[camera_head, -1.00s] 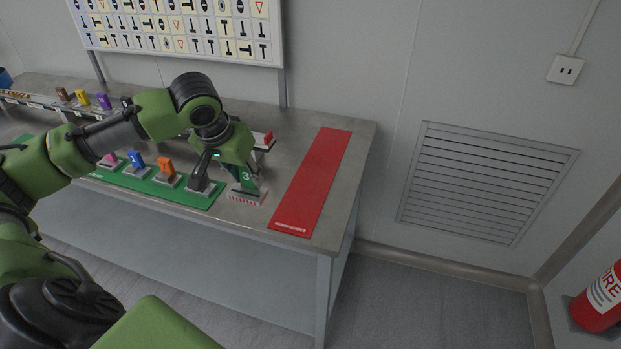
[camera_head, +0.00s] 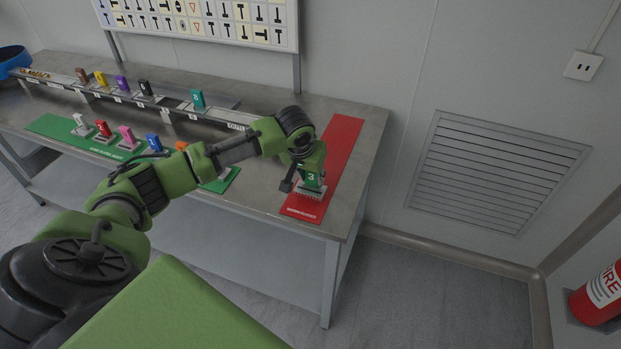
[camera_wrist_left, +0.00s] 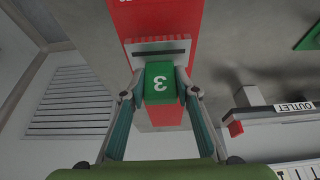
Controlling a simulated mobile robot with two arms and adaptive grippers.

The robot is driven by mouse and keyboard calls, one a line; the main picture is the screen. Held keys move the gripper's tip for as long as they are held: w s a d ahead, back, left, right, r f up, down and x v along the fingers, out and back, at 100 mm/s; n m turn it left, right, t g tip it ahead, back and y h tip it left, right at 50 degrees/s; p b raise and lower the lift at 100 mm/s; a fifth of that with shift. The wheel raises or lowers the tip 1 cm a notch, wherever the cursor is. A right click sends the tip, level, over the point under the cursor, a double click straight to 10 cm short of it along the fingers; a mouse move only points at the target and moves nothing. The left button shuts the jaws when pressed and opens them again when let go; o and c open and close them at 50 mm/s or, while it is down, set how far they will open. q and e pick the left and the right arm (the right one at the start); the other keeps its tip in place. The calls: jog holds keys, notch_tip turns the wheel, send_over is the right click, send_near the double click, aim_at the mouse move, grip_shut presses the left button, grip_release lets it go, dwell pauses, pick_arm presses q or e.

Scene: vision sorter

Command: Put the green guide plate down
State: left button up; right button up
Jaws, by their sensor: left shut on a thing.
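The green guide plate (camera_head: 313,178), marked 3, is a green block on a light ribbed base. It is over the near end of the red mat (camera_head: 337,153) at the table's right. My left gripper (camera_head: 300,172) is shut on it. In the left wrist view the plate (camera_wrist_left: 160,82) sits upside down in the picture between the fingertips of my left gripper (camera_wrist_left: 160,92), with the red mat (camera_wrist_left: 160,18) beneath. I cannot tell whether its base touches the mat. My right gripper does not show.
A green mat (camera_head: 50,125) at the front left holds several coloured plates, partly behind my arm. A rail (camera_head: 165,104) with more coloured plates runs along the back. The far part of the red mat is clear. The table's front edge is close to the held plate.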

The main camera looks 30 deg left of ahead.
pick_arm(q)
jog(key=shift+f, duration=0.95)
jog(key=o, duration=1.2)
jog(key=shift+f, duration=0.1)
jog(key=b+v, duration=0.1)
jog(key=v, duration=1.1)
jog(key=shift+a, duration=0.1)
